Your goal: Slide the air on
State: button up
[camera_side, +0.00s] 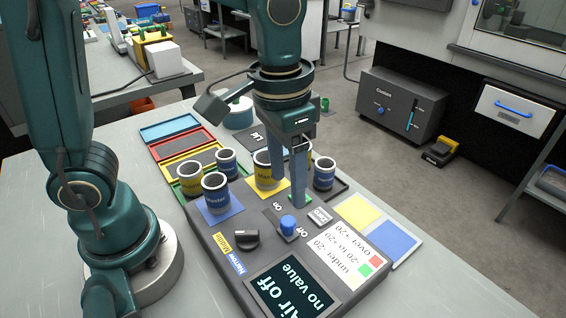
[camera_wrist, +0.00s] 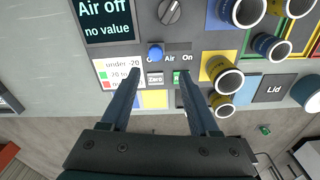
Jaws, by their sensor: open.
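The air slider's blue knob (camera_side: 288,224) stands on the dark grey panel (camera_side: 222,262). In the wrist view the blue knob (camera_wrist: 155,52) is at the Off end of the strip marked Air, and it covers part of the Off label. The On label (camera_wrist: 187,57) is to its right. The display (camera_side: 292,287) reads "Air off, no value"; it also shows in the wrist view (camera_wrist: 105,20). My gripper (camera_side: 288,192) is open and empty, pointing down. In the wrist view its fingers (camera_wrist: 158,72) are spread on either side, just short of the knob.
Several blue and yellow cups, including a blue one (camera_side: 215,194), stand behind the knob. A black rotary knob (camera_side: 233,239) is to its left. A white Zero button (camera_side: 320,216) and a range card (camera_side: 346,254) are to the right. Colored trays (camera_side: 170,128) lie at back left.

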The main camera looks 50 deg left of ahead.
aim_at(288, 221)
jog(key=shift+s+d+f+g, duration=0.15)
jog(key=shift+d+f, duration=0.1)
jog(key=shift+f, duration=0.35)
jog(key=shift+s+d+f+g, duration=0.1)
jog(key=shift+d+f+g, duration=0.1)
jog(key=shift+f, duration=2.55)
grip_shut()
